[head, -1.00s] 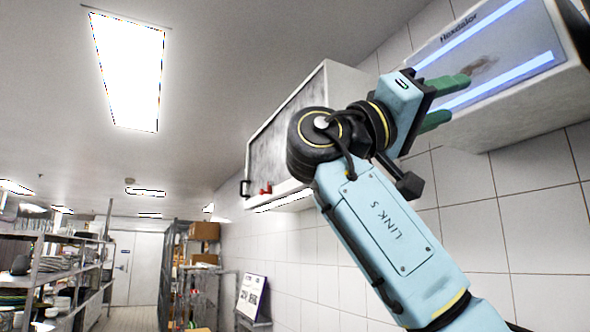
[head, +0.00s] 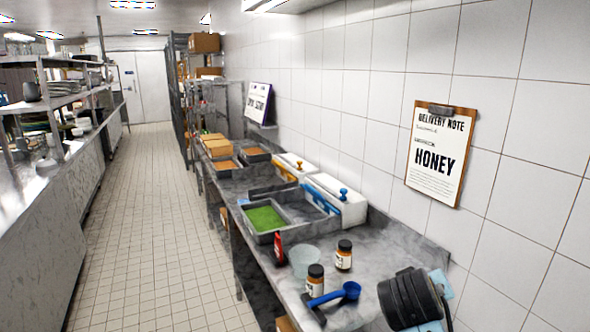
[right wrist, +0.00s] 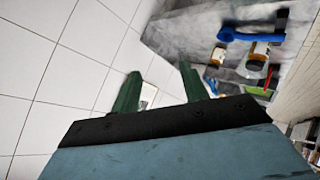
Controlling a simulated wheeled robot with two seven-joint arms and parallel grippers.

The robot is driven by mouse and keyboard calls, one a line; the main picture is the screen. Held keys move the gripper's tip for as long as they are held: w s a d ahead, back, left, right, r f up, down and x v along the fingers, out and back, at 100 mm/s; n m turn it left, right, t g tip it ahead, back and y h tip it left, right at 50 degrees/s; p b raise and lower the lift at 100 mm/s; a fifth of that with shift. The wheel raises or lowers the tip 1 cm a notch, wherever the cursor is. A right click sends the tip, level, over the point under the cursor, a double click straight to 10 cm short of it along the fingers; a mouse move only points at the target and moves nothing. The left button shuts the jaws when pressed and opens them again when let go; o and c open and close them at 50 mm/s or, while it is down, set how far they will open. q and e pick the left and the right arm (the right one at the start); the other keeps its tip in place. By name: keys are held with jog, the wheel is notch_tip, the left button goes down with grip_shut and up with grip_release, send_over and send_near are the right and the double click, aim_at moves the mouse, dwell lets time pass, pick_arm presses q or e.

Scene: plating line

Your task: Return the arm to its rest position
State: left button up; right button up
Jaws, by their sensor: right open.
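My right arm shows at the lower right of the head view as a dark round joint (head: 408,298) with pale blue parts, over the near end of the counter. Its gripper is out of that view or hidden. In the right wrist view my right gripper (right wrist: 160,85) has its two green fingers spread apart with nothing held between them. White wall tiles and a small part of a pale sheet show beyond the fingers. My left gripper is in neither view.
The grey counter (head: 385,313) runs along the tiled wall. A delivery note (head: 440,153) hangs above. The aisle floor (head: 150,220) is clear.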

jog(key=s+f+g+y, duration=0.3)
jog(key=s+f+y, duration=0.1)
jog(key=s+f, duration=1.05)
jog(key=s+a+f+g+y, duration=0.2)
jog(key=s+f, duration=0.1)
jog(key=s, duration=1.3)
notch_tip(320, 180, down, 31)
jog(key=s+g+b, duration=0.2)
jog(key=b, duration=0.4)
pick_arm(q)
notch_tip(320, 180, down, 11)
jog(key=b, duration=0.5)
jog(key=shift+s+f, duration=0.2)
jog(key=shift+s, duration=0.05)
pick_arm(e)
jog(key=s+d+f, duration=0.3)
jog(key=s+f, duration=1.3)
jog(key=f, duration=0.4)
jog(key=shift+n+g, duration=0.4)
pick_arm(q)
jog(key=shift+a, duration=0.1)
pick_arm(e)
jog(key=shift+c, duration=0.8)
